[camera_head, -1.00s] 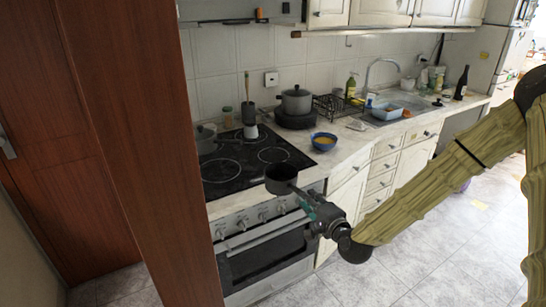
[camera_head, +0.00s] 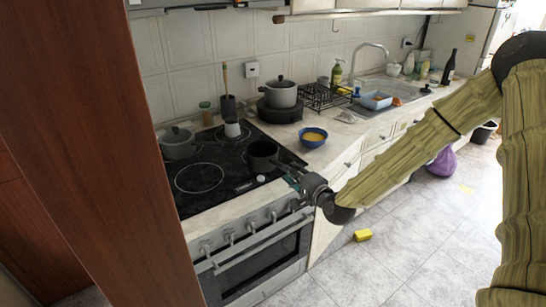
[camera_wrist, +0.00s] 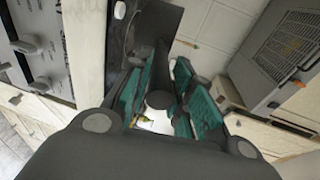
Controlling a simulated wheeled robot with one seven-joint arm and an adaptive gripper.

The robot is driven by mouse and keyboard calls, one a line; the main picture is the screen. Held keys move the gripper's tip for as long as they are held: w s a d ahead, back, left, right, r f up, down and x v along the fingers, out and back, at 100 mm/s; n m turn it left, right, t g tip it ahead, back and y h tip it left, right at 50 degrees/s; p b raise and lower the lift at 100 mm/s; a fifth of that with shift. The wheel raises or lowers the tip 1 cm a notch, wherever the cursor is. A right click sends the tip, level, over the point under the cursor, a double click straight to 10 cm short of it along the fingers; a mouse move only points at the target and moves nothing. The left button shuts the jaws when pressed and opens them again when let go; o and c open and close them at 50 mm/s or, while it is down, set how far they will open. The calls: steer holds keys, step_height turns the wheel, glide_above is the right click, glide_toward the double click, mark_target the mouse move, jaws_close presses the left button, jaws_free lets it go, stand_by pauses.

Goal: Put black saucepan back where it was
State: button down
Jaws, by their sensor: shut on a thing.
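The black saucepan (camera_head: 263,157) shows in the head view at the front right of the black hob (camera_head: 200,178). It is upright, with its handle toward me. My gripper (camera_head: 294,178) is shut on the handle, at the hob's front right edge. I cannot tell whether the pan's base touches the glass or hangs just above it. In the wrist view the teal fingers of my gripper (camera_wrist: 160,100) close around a dark handle; the pan's bowl is not clear there.
A grey lidded pot (camera_head: 178,146) stands at the hob's back left, and a small white moka-like pot (camera_head: 232,128) at its back. A blue bowl (camera_head: 313,138) sits on the counter to the right. A yellow block (camera_head: 362,235) lies on the floor. The front left ring is bare.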

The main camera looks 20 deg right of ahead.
steer(key=shift+w+d+f+p, duration=0.25)
steer(key=shift+w+f+p, duration=0.55)
steer(key=shift+w, duration=1.5)
steer(key=shift+w+d+f+p, duration=0.2)
steer(key=shift+w+f+p, duration=0.25)
steer(key=shift+w+p, duration=1.25)
steer(key=shift+w+d+f+p, duration=0.3)
steer(key=shift+w+f, duration=0.35)
steer(key=shift+w, duration=2.2)
steer(key=shift+f, duration=0.45)
steer(key=shift+f, duration=0.15)
steer(key=c, duration=1.3)
jaws_free()
steer(key=shift+o, duration=0.2)
steer(key=shift+s, duration=0.1)
